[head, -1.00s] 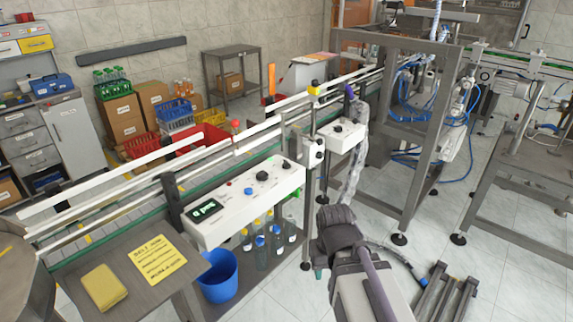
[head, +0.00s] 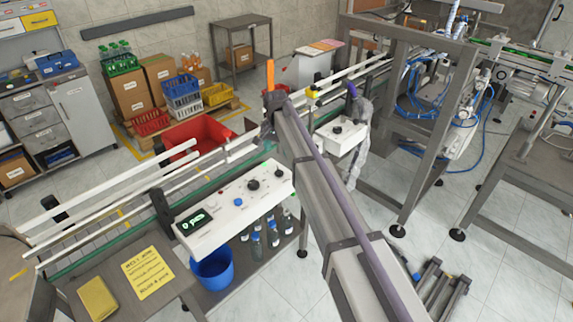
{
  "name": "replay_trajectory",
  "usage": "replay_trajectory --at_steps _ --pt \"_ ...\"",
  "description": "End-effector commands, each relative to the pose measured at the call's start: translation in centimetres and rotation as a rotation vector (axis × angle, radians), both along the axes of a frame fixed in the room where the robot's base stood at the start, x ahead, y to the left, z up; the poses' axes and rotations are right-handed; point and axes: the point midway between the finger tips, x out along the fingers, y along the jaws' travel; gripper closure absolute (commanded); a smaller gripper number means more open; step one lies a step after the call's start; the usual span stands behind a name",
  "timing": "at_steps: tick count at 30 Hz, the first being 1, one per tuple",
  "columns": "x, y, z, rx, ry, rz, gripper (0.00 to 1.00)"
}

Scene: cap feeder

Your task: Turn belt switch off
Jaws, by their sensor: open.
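A long white control panel (head: 235,210) is fixed to the near side of the conveyor. It bears a lit display (head: 194,222), a blue button (head: 238,202), a black rotary knob (head: 253,184) and another dark knob (head: 279,171) at its right end. The labels are too small to read, so I cannot tell which is the belt switch. A second white box (head: 338,138) with a dark knob stands further right. My arm reaches up past the panel's right end. My gripper (head: 264,133) shows as a small dark shape over the conveyor rails, apart from the panel knobs; its fingers are barely discernible.
White guide rails (head: 105,195) run along the belt. A red crate (head: 195,132) stands behind it. A blue bucket (head: 212,270) and several bottles stand below the panel. A yellow notice (head: 147,272) lies on the side table. Open air lies before the panel.

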Motion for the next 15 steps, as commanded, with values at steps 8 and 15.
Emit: replay_trajectory --at_steps 8,15 --pt "0.0 -0.2 -5.0 0.0 0.0 0.001 0.37" --pt "0.1 -0.2 -10.1 0.0 0.0 0.001 0.37"
